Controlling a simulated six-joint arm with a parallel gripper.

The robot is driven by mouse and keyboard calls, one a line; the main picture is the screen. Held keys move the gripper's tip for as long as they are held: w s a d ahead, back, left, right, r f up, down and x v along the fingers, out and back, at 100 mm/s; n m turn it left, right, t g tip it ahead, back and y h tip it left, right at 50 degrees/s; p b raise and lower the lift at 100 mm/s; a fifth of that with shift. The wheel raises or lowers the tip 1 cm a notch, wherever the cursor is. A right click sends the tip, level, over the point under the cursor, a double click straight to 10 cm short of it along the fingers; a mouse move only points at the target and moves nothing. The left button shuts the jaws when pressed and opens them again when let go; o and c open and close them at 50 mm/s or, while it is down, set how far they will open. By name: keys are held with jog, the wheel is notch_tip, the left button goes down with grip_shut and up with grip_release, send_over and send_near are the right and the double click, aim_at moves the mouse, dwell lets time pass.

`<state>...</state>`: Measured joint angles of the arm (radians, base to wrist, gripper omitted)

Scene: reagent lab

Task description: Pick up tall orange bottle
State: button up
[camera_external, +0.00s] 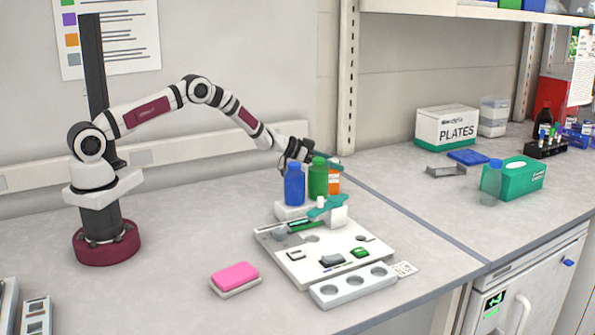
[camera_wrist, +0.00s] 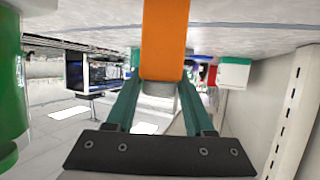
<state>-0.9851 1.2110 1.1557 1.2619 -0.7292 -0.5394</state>
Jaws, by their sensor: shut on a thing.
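The tall orange bottle (camera_external: 335,184) stands behind and to the right of the green bottle, which hides part of it in the external view. In the wrist view the orange bottle (camera_wrist: 165,38) is at the top middle, between the teal fingers. My gripper (camera_wrist: 162,88) is shut on it. In the external view my gripper (camera_external: 326,160) reaches in from the left, at the bottle's upper part. The bottle looks upright; whether its base touches the white stand is hidden.
A green bottle (camera_external: 317,178) and a blue bottle (camera_external: 294,185) stand close beside it on a white stand (camera_external: 290,213). The green one also fills the left edge of the wrist view (camera_wrist: 12,90). A white tray (camera_external: 290,262) lies in front. A pink sponge (camera_external: 235,275) lies front left.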

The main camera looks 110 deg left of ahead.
grip_shut()
